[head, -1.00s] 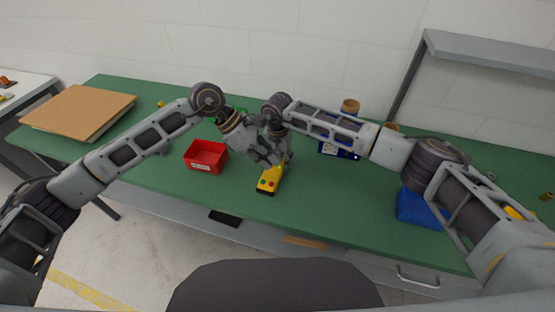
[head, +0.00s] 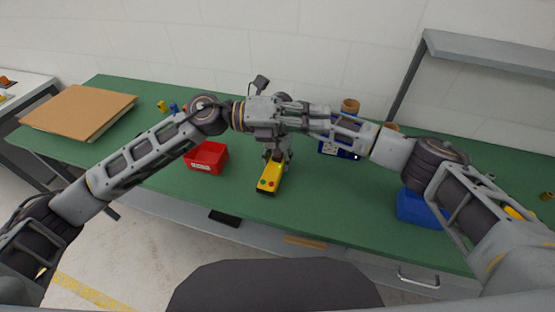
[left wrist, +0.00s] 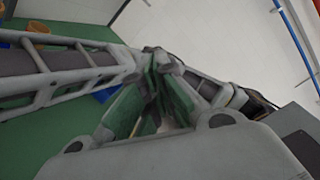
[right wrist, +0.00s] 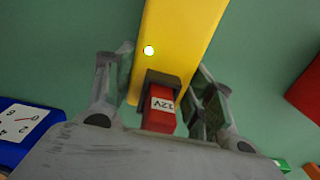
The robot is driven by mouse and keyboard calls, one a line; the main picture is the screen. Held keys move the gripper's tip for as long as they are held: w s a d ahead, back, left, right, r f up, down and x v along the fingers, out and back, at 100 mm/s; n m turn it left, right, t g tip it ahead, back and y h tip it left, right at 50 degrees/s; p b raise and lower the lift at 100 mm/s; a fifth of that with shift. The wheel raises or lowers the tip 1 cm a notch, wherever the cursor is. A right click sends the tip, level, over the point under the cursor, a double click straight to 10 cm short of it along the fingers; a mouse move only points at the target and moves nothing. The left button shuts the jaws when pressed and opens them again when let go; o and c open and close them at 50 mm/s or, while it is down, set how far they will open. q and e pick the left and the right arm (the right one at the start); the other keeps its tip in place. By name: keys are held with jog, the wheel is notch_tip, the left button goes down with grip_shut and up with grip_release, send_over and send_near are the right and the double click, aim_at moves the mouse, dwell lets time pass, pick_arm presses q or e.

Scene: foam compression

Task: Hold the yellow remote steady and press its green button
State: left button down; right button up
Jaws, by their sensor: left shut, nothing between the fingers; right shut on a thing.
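The yellow remote (head: 270,178) stands over the green table near its front edge, with small coloured buttons on its near end. My right gripper (head: 277,157) is shut on it from above. In the right wrist view the fingers lie on both sides of the yellow body (right wrist: 185,35). My left gripper (head: 318,115) is shut and empty, above and behind the remote, pointing right. Its closed fingers show in the left wrist view (left wrist: 158,62).
A red bin (head: 206,158) stands left of the remote. A blue bin (head: 420,208) is at the right, and a blue item with a white label (head: 338,149) is behind. A cardboard-topped stack (head: 80,110) lies far left. Table front is clear. My two forearms are very close together.

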pick_arm(q)
notch_tip(320, 180, up, 5)
jog(key=w+n+t+h, duration=0.2)
jog(key=n+t+h, duration=0.1)
jog(key=n, duration=0.4)
jog(key=m+t+y, duration=0.7)
jog(key=m+y, duration=0.9)
jog(key=m, duration=1.8)
send_over(260, 181)
notch_tip(260, 181, down, 23)
jog(key=shift+w+d+f, duration=0.1)
jog(key=shift+f, duration=0.2)
jog(key=shift+f, duration=4.2)
